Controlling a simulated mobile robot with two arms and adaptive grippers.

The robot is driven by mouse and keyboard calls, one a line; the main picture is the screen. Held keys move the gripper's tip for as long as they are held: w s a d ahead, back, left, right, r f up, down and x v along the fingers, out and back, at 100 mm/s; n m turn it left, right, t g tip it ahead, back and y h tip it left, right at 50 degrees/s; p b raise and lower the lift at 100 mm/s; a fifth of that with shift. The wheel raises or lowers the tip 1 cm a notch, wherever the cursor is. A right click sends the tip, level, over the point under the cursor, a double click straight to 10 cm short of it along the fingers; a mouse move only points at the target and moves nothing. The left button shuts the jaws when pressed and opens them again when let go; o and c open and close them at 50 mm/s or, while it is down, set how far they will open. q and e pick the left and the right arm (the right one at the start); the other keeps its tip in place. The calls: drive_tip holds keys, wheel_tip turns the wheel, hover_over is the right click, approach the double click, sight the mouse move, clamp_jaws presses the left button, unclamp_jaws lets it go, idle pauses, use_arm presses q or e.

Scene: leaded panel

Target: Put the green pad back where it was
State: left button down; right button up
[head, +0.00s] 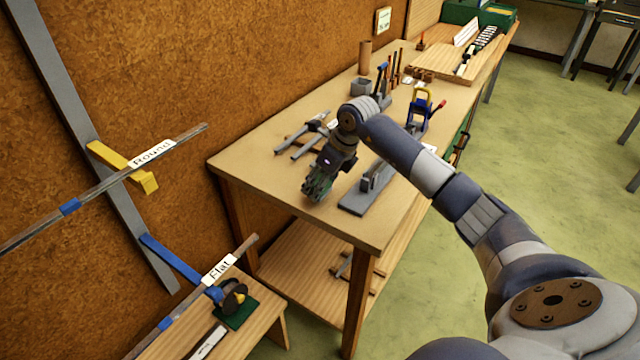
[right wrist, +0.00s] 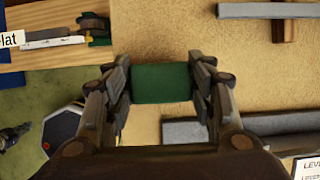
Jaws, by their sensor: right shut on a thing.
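My right gripper (head: 318,190) is shut on a small green pad (right wrist: 162,84). In the right wrist view the pad sits between the two fingers. In the head view the gripper points down over the near end of the workbench (head: 265,165), and its fingers mostly hide the pad. I cannot tell the exact gap to the bench top. My left gripper is not in view.
A grey metal tool (head: 352,203) stands just right of the gripper, and grey bars (head: 300,143) lie behind it. Racks labelled Round (head: 152,152) and Flat (head: 219,267) stick out from the wall at left. The bench's near left corner is clear.

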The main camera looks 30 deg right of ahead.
drive_tip(key=shift+f, duration=0.85)
drive_tip(key=shift+f, duration=0.1)
drive_tip(key=o, duration=1.1)
drive_tip(key=shift+r, duration=0.3)
drive_tip(key=b+v, duration=0.1)
drive_tip(key=v, duration=1)
drive_tip(key=shift+s+r+b, duration=0.2)
drive_tip(key=shift+r+b, duration=0.1)
drive_tip(key=shift+r, duration=0.05)
